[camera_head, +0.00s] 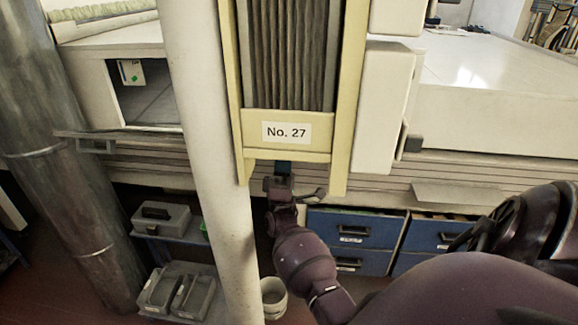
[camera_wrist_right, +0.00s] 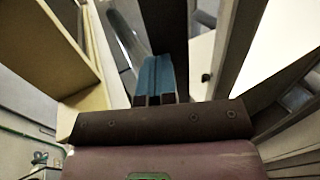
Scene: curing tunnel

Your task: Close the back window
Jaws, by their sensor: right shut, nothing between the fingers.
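A tall cream frame (camera_head: 240,120) with a dark ribbed panel (camera_head: 288,55) stands in the middle of the head view. Its lower bar carries a white label, "No. 27" (camera_head: 286,132). I cannot tell whether this is the back window. My right gripper (camera_head: 284,168) is just under the frame's lower bar, between its two side legs, pointing up. Its blue fingers are shut with nothing between them and also show in the right wrist view (camera_wrist_right: 155,78). Contact with the frame cannot be told. My left gripper is not in view.
A white pipe (camera_head: 205,150) stands close left of the frame, and a thick grey column (camera_head: 60,150) farther left. A white housing with an open recess (camera_head: 145,95) lies behind. Blue drawers (camera_head: 355,228), grey bins (camera_head: 178,290) and a white bucket (camera_head: 273,297) sit below.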

